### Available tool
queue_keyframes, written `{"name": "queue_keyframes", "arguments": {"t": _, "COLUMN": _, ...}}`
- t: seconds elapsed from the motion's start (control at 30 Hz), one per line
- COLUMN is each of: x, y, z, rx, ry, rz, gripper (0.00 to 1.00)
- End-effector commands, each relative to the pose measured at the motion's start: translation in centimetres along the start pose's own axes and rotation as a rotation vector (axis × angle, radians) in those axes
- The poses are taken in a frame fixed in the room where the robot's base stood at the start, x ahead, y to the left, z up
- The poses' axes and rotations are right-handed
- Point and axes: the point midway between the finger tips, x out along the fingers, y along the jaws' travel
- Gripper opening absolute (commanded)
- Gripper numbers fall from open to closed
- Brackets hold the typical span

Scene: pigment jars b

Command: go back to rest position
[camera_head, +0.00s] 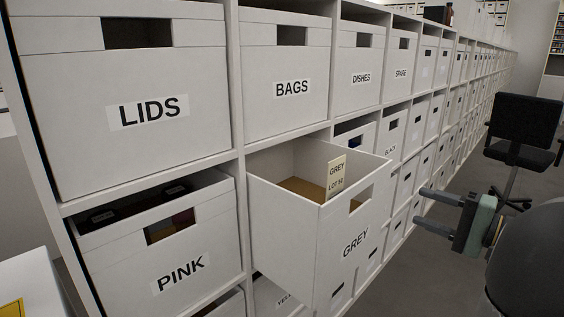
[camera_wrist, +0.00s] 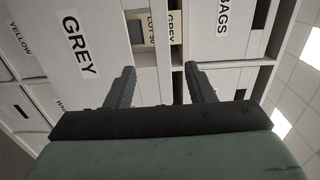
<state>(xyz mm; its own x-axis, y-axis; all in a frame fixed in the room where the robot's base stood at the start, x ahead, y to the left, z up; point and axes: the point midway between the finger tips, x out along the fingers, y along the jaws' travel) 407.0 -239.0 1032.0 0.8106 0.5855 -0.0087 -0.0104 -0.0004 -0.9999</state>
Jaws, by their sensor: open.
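My gripper (camera_head: 438,211) is at the right of the head view, with its two fingers apart and nothing between them. It is out in front of the shelf, to the right of the GREY box and apart from it. The wrist view shows both fingers (camera_wrist: 160,88) pointing toward the shelf front. The GREY box (camera_head: 335,245) is pulled partly out of its slot. A card reading GREY LOT (camera_head: 336,177) stands up inside it, at its right inner wall. The GREY box also shows in the wrist view (camera_wrist: 100,20).
A black office chair (camera_head: 525,120) stands in the aisle at the right. The grey floor (camera_head: 410,285) between shelf and chair is clear.

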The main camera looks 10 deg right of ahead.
Motion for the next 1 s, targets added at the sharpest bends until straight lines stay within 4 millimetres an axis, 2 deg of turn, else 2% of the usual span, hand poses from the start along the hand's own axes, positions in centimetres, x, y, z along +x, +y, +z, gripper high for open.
{"name": "queue_keyframes", "arguments": {"t": 0.07, "x": 1.3, "y": -0.1, "z": 1.2, "rx": 0.019, "ry": -0.039, "rz": 0.039, "gripper": 0.49}}
{"name": "queue_keyframes", "arguments": {"t": 0.17, "x": 4.3, "y": 0.3, "z": 4.9, "rx": 0.066, "ry": -0.141, "rz": 0.160, "gripper": 0.49}}
{"name": "queue_keyframes", "arguments": {"t": 0.27, "x": 7.5, "y": 1.6, "z": 11.1, "rx": 0.101, "ry": -0.293, "rz": 0.375, "gripper": 0.49}}
{"name": "queue_keyframes", "arguments": {"t": 0.3, "x": 8.4, "y": 2.3, "z": 14.1, "rx": 0.098, "ry": -0.361, "rz": 0.483, "gripper": 0.49}}
{"name": "queue_keyframes", "arguments": {"t": 0.37, "x": 8.8, "y": 3.4, "z": 18.5, "rx": 0.063, "ry": -0.460, "rz": 0.661, "gripper": 0.49}}
{"name": "queue_keyframes", "arguments": {"t": 0.4, "x": 8.5, "y": 4.1, "z": 21.5, "rx": 0.015, "ry": -0.525, "rz": 0.790, "gripper": 0.49}}
{"name": "queue_keyframes", "arguments": {"t": 0.5, "x": 6.5, "y": 5.6, "z": 26.4, "rx": -0.178, "ry": -0.642, "rz": 1.070, "gripper": 0.49}}
{"name": "queue_keyframes", "arguments": {"t": 0.6, "x": 4.4, "y": 6.2, "z": 28.5, "rx": -0.412, "ry": -0.703, "rz": 1.256, "gripper": 0.49}}
{"name": "queue_keyframes", "arguments": {"t": 0.73, "x": 3.0, "y": 6.3, "z": 29.0, "rx": -0.660, "ry": -0.732, "rz": 1.368, "gripper": 0.49}}
{"name": "queue_keyframes", "arguments": {"t": 0.83, "x": 2.8, "y": 6.4, "z": 29.0, "rx": -0.759, "ry": -0.736, "rz": 1.396, "gripper": 0.49}}
{"name": "queue_keyframes", "arguments": {"t": 1.0, "x": 2.7, "y": 6.6, "z": 28.9, "rx": -0.786, "ry": -0.736, "rz": 1.405, "gripper": 0.49}}
